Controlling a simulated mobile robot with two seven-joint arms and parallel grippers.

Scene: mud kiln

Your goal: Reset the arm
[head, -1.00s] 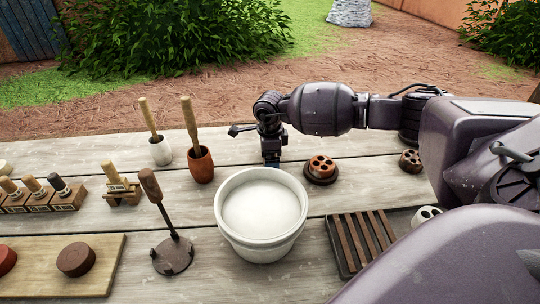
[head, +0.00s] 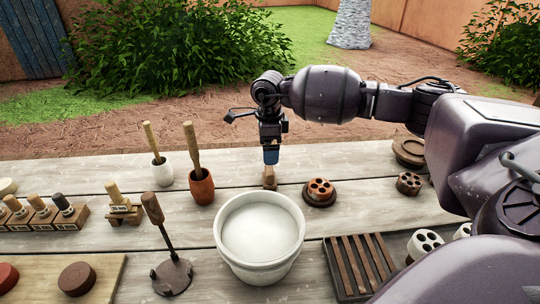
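My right arm comes in from the right, and its gripper (head: 271,158) points down behind the white bowl. It shows a blue tip end-on, so I cannot tell whether the fingers are apart. A small brown wooden piece (head: 269,178) stands directly below the tip, just behind the bowl rim; whether the two touch is unclear. The white bowl (head: 259,270) with pale contents stands on the table in front of the gripper. My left gripper is not in view.
Two mortars with pestles, white (head: 162,174) and terracotta (head: 202,189), stand left. An upright-handled tool (head: 172,277) is left of the bowl.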

